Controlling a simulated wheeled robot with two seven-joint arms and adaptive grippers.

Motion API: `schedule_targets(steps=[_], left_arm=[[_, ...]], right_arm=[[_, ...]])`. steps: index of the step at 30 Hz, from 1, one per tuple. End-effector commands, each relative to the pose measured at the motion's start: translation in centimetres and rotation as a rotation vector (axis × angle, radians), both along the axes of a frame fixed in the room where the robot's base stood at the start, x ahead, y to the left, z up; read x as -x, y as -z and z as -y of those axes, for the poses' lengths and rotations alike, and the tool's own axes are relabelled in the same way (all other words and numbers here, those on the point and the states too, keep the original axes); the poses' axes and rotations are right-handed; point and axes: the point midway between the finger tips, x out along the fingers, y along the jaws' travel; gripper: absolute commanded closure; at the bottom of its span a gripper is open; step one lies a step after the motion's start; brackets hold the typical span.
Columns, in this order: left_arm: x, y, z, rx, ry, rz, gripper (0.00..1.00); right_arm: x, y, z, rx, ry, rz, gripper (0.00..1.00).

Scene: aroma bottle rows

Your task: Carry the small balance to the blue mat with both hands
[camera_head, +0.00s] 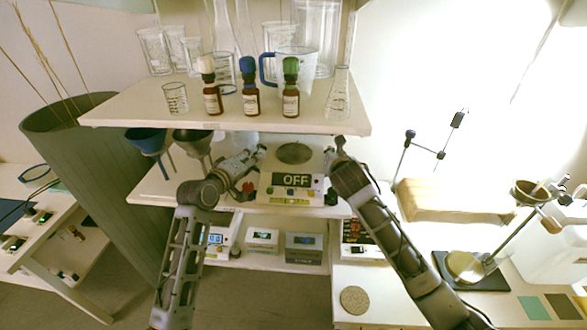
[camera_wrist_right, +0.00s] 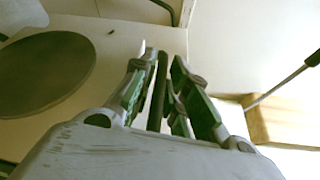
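The small balance (camera_head: 291,181) stands on the middle shelf, its display reading OFF and its round grey pan (camera_head: 295,153) on top. My left gripper (camera_head: 258,156) is at its left side; its finger gap is too small to judge. My right gripper (camera_head: 335,147) is at its right side. In the right wrist view the right gripper (camera_wrist_right: 160,70) has its fingers apart, with a dark bar (camera_wrist_right: 158,95) between them and gaps visible; the pan (camera_wrist_right: 45,72) lies to the left. A dark blue flat patch, perhaps the blue mat (camera_head: 10,213), lies on the left table.
Bottles (camera_head: 249,88) and glassware stand on the upper shelf (camera_head: 140,107), just above the balance. Funnels (camera_head: 146,141) hang to its left. A tall grey-green bin (camera_head: 95,170) stands between shelf and left table. Boxes (camera_head: 303,247) fill the lower shelf. A wooden block (camera_head: 450,202) is at right.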

Motion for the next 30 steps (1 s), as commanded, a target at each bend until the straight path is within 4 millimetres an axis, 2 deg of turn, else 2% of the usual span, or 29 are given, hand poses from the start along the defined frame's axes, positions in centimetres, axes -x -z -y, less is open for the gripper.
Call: schedule_targets(steps=[9, 13, 18, 30], left_arm=[[-0.07, 0.03, 0.04, 0.000, 0.000, 0.000, 0.64], [-0.07, 0.03, 0.04, 0.000, 0.000, 0.000, 0.81], [-0.07, 0.04, 0.03, 0.000, 0.000, 0.000, 1.00], [-0.07, 0.08, 0.00, 0.000, -0.001, -0.001, 1.00]], right_arm=[[-0.09, -0.01, 0.02, 0.000, 0.000, 0.001, 0.84], [-0.08, -0.01, 0.02, 0.000, 0.000, 0.001, 1.00], [-0.07, 0.00, 0.03, 0.000, 0.000, 0.001, 1.00], [-0.08, 0.01, 0.06, 0.001, 0.001, 0.001, 1.00]])
